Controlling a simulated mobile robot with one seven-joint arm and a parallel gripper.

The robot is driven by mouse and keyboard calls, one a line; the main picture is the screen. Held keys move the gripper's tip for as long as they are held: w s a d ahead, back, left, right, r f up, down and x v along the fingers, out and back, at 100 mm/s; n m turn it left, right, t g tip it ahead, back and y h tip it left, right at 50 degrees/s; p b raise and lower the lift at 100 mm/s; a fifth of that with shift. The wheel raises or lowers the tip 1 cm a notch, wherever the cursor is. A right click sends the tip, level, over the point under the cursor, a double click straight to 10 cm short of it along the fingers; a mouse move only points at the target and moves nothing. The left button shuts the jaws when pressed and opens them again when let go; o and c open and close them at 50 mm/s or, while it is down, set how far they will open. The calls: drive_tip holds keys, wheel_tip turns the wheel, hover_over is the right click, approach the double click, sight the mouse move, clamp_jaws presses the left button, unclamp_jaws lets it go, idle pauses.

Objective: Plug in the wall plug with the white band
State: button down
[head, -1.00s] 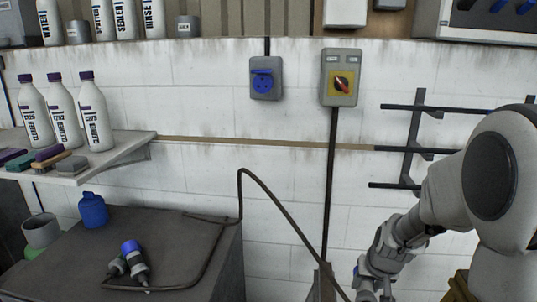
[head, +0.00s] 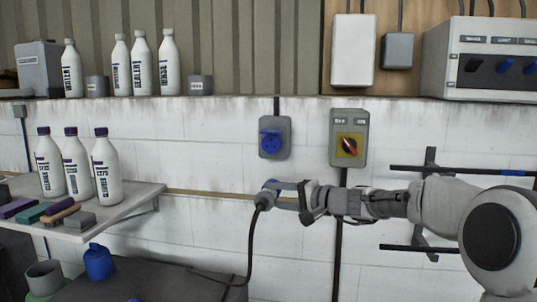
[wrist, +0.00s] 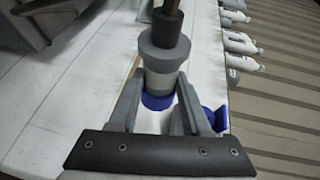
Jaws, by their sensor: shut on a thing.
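My gripper (head: 276,196) is shut on a wall plug (head: 264,199), in front of the white wall. In the wrist view the plug (wrist: 162,62) is grey with a white band and a blue end, between the fingers (wrist: 158,98). Its black cable (head: 252,240) hangs down from it. The wall socket (head: 275,137) is a grey box with a blue face and blue lid, just above the held plug and apart from it. Part of its blue shows in the wrist view (wrist: 217,118), right of the fingers. The plug's pins cannot be made out.
A grey box with a red and yellow rotary switch (head: 348,140) is right of the socket. A shelf (head: 120,215) with bottles and brushes is at left. A dark cabinet top (head: 150,283) lies below, and a wall rack (head: 432,165) is behind my arm.

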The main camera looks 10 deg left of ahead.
drive_tip(key=r, duration=0.3)
drive_tip(key=a+r+y, duration=0.1)
drive_tip(key=r, duration=0.3)
drive_tip(key=a+r+y, duration=0.1)
drive_tip(key=r, duration=0.2)
drive_tip(key=shift+w+r+g+p, duration=0.2)
drive_tip(key=shift+w+g+p, duration=0.1)
drive_tip(key=shift+p, duration=0.1)
drive_tip(key=shift+w+r+p, duration=0.15)
drive_tip(key=shift+w+p, duration=0.6)
drive_tip(key=shift+p, duration=0.3)
drive_tip(key=w+p, duration=0.2)
drive_tip(key=p, duration=0.1)
drive_tip(key=w+p, duration=0.3)
drive_tip(key=p, duration=0.1)
drive_tip(key=shift+w+a+f, duration=0.15)
drive_tip(key=shift+a+f, duration=0.05)
drive_tip(key=shift+d+f+b, duration=0.1)
drive_tip(key=shift+b, duration=0.65)
drive_tip(key=shift+w, duration=0.45)
drive_tip(key=shift+s+b, duration=0.15)
drive_tip(key=shift+b, duration=1.05)
idle(0.7)
drive_tip(key=shift+w+p, duration=0.25)
drive_tip(key=shift+p, duration=0.1)
idle(0.5)
